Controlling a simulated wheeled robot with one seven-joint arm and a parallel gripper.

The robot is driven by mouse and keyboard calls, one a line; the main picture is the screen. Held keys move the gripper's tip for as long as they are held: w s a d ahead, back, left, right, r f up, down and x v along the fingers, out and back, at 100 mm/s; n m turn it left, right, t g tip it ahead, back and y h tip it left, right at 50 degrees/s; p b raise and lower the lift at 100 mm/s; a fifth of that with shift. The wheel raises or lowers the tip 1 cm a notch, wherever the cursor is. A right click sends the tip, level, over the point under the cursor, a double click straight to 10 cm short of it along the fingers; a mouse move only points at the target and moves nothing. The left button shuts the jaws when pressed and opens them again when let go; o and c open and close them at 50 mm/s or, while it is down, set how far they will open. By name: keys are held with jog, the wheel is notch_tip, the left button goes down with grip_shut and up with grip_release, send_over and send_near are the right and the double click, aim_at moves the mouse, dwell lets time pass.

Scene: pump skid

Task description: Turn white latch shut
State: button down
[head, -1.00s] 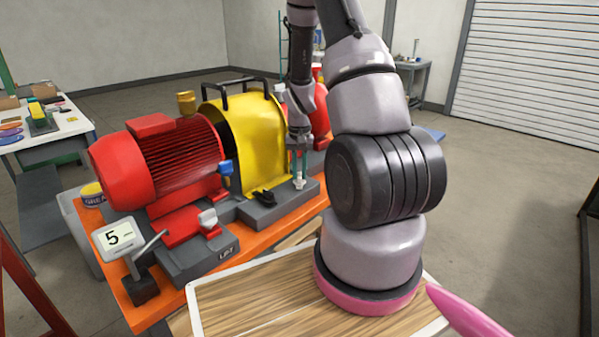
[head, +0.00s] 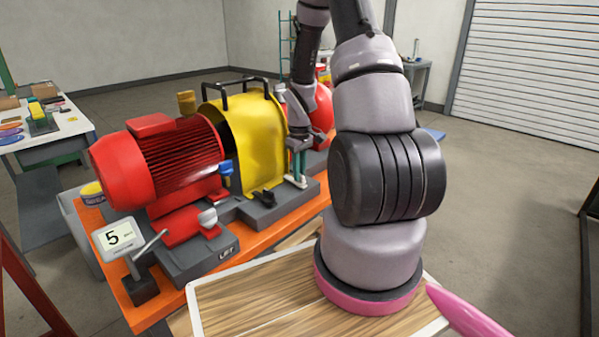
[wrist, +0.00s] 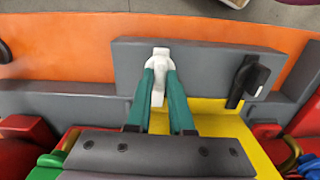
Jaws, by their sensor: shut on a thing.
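The white latch (wrist: 160,68) sits on the grey base block at the foot of the yellow guard. In the wrist view its head is at the top and its lever points down between the fingers, roughly across the block's length. In the head view it shows only as a small pale piece (head: 298,182) below the fingers. My gripper (wrist: 161,88) has a teal finger on each side of the lever and is shut on it. In the head view my gripper (head: 297,172) reaches down at the right end of the yellow guard (head: 262,140).
A black latch (wrist: 249,80) stands on the same block, right of the white one in the wrist view. A red motor (head: 160,160), a blue handle (head: 226,168) and a display reading 5 (head: 118,237) are to the left.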

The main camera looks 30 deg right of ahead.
jog(key=shift+n, duration=0.3)
dwell(0.4)
jog(key=c, duration=0.8)
grip_release()
jog(key=shift+r, duration=0.1)
notch_tip(320, 180, up, 11)
